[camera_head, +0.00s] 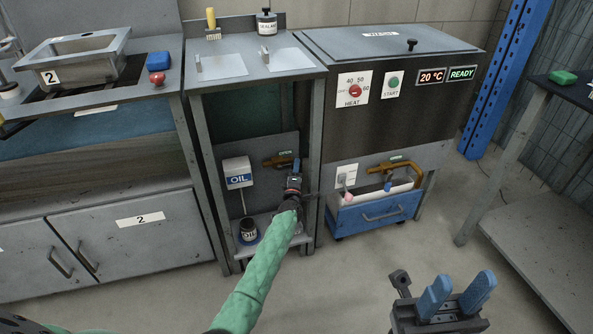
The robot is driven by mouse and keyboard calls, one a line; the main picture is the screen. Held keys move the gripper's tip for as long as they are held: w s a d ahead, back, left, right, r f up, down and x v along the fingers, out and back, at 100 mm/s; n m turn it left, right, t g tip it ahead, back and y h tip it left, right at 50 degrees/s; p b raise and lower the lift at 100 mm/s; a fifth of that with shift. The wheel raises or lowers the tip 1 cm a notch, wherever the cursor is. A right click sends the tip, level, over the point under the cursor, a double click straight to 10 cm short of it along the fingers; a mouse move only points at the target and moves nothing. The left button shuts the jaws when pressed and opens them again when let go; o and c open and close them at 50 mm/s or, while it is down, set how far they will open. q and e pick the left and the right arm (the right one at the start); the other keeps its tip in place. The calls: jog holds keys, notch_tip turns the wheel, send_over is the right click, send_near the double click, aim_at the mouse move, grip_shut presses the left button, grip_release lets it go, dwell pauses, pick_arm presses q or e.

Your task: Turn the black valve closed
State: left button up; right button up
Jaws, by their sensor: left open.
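I cannot make out the black valve clearly. A brass pipe fitting (277,161) with a green label above it is on the back panel of the middle cabinet's open bay. My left gripper (296,168) is at the right end of this fitting, at the end of the green-sleeved arm. It is open, and it and its wrist hide what lies behind, so I cannot tell whether it touches a valve. My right gripper (456,298) is at the bottom right, its two blue fingers apart and empty, over the floor.
A white OIL box (237,172) and a dark jar (248,230) are left of my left gripper. To the right, a copper pipe (432,160) stands over a blue drawer (380,213). Cabinet posts flank the bay. The floor in front is clear.

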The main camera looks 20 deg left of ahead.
pick_arm(q)
jog(key=shift+w+r, duration=0.1)
jog(key=shift+w, duration=0.2)
jog(key=shift+c, duration=0.2)
grip_shut()
